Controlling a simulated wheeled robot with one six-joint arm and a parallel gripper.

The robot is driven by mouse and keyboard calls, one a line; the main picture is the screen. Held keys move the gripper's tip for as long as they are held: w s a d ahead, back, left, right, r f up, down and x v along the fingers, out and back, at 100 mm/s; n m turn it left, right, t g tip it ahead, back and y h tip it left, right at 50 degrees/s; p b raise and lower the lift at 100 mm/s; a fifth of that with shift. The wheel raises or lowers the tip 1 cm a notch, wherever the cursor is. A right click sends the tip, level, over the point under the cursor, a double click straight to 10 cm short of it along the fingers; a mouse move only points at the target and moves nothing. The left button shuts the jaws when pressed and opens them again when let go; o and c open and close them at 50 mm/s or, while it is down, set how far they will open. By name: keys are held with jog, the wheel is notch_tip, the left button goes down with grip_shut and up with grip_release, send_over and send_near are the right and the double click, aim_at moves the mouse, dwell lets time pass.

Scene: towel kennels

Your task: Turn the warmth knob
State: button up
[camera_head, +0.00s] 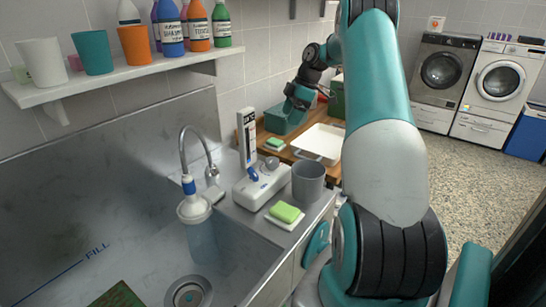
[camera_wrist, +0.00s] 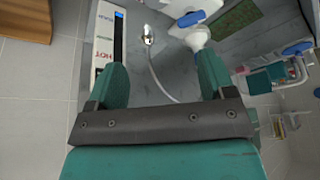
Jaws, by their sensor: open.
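A white control box (camera_head: 262,187) sits on the counter to the right of the sink. A blue knob or lever (camera_head: 253,174) is on it, with a rounded grey part (camera_head: 272,163) just behind. Which one sets warmth cannot be told. An upright white gauge (camera_head: 247,138) stands behind the box; in the wrist view the gauge (camera_wrist: 104,45) reads HOT near one end. My gripper (camera_wrist: 162,78) is open and empty, its fingers wide apart. In the head view my gripper (camera_head: 300,92) is raised, apart from the box, over the far side of the counter.
A tap with a white nozzle (camera_head: 194,209) arches over the sink beside the box. A grey cup (camera_head: 308,182) and a green sponge (camera_head: 285,212) stand close to its right. A teal bin (camera_head: 284,118) and white tray (camera_head: 320,142) lie behind. Above is a shelf (camera_head: 120,75).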

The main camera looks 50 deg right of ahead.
aim_at(273, 159)
jog(key=p+x, duration=0.1)
jog(key=x, duration=0.4)
jog(key=p+x, duration=0.1)
jog(key=x, duration=0.5)
jog(key=d+p+x, duration=0.1)
jog(key=p+x, duration=0.1)
jog(key=x, duration=0.4)
jog(key=shift+f, duration=0.35)
jog(key=c, duration=0.9)
